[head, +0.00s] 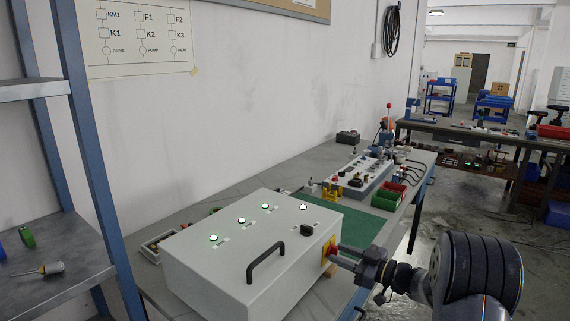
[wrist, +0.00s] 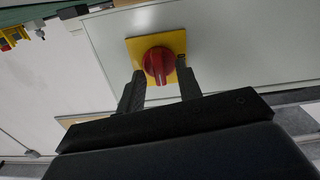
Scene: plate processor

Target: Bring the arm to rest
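My gripper (head: 336,256) is at the right end of a grey control box (head: 215,255), level with a red rotary knob on a yellow plate (head: 330,246). In the wrist view, the red knob (wrist: 158,64) sits on its yellow plate (wrist: 136,46). My gripper's two fingers (wrist: 160,78) stand apart, one on each side of the knob's lower part. A narrow gap shows beside the knob, and nothing is held. Whether the fingertips reach over the knob in depth is hard to tell. My arm comes in from the lower right of the head view.
The box has a black handle (head: 266,262), a black selector knob (head: 307,230) and several lit indicators on top. It stands on a bench with a green mat (head: 352,227), red and green bins (head: 388,194) and a control panel behind. A blue-posted shelf (head: 92,170) is at left.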

